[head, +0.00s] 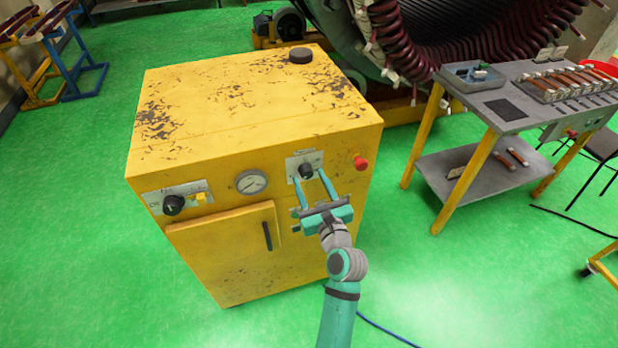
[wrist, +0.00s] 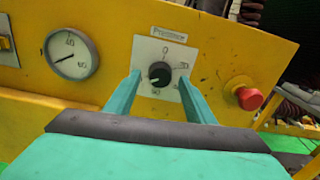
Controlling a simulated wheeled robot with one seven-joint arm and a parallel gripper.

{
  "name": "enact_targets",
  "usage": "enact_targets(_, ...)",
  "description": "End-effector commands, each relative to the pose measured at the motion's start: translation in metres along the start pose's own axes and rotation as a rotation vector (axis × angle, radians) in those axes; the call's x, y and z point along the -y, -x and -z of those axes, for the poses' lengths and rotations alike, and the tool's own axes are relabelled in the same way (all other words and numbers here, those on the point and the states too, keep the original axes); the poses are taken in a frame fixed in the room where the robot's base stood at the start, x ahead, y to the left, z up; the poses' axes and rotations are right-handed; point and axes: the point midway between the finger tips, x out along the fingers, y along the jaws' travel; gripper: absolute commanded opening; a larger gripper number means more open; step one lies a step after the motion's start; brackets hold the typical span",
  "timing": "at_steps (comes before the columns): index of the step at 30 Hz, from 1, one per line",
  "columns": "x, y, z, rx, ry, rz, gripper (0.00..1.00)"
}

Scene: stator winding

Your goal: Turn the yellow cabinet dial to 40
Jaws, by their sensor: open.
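The yellow cabinet (head: 240,150) stands in the middle of the head view. Its black dial (head: 306,171) sits on a pale plate on the front face. In the wrist view the dial (wrist: 160,74) has a plate with a label above it and a scale with 0 at the top and more numbers around; the smaller numbers are hard to read, and I cannot tell exactly where the pointer stands. My gripper (head: 314,186) is open in front of the plate. In the wrist view its two teal fingers (wrist: 163,84) stand left and right of the dial, apart from it.
A round gauge (head: 251,183) is left of the dial and a red button (head: 360,162) right of it. Another black knob (head: 174,205) is at the far left. A door handle (head: 267,236) sticks out below. A grey work table (head: 510,125) stands at the right.

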Motion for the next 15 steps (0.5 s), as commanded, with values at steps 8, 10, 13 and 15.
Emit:
enact_targets(8,0.000,-0.017,0.000,0.000,0.000,0.001,0.49)
enact_targets(10,0.000,-0.018,0.000,0.000,0.000,0.001,0.49)
enact_targets(13,0.000,-0.017,0.000,0.000,0.001,0.001,0.49)
enact_targets(15,0.000,-0.017,0.000,0.000,0.001,0.001,0.49)
